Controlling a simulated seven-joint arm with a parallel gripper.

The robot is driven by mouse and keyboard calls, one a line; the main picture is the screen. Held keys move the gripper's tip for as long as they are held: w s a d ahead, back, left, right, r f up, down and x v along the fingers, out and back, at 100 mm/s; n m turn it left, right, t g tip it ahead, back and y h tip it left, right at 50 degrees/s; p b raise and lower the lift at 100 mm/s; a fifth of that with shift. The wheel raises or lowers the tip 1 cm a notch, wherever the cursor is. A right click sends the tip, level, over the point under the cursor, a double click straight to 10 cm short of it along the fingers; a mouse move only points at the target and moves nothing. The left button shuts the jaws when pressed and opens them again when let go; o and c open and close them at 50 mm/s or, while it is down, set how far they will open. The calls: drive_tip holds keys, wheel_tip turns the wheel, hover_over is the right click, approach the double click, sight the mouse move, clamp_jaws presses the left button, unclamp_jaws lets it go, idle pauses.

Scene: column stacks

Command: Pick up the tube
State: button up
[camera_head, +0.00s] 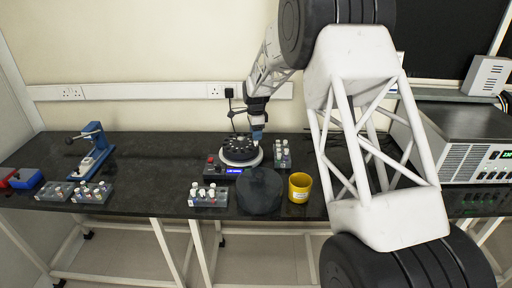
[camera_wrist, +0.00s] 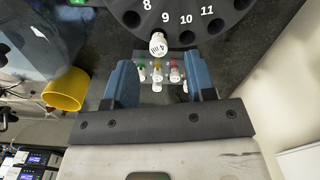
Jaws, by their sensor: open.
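A white-capped tube (camera_wrist: 158,44) with dark marking on its cap stands at the rim of the black numbered rotor (camera_wrist: 180,12), near 8 and 9, in the wrist view. My gripper (camera_wrist: 160,82) is open, its two blue fingers apart. The white-capped tube lies just beyond the fingertips, roughly centred between them in the picture. Below the rotor, a small rack (camera_wrist: 146,76) with several tubes with coloured bands shows between the fingers. In the head view my gripper (camera_head: 257,136) is over the right rear of the rotor (camera_head: 238,149). I cannot tell which tube is meant.
The rotor sits on a device with a blue display (camera_head: 233,171). A tube rack (camera_head: 208,200) stands in front left, another (camera_head: 283,162) right. A dark round object (camera_head: 260,192) and yellow cup (camera_head: 299,188) stand in front. A blue device (camera_head: 92,150) is far left.

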sight(256, 146)
drive_tip(key=shift+s+f, duration=0.1)
drive_tip(key=shift+f, duration=2.05)
clamp_jaws()
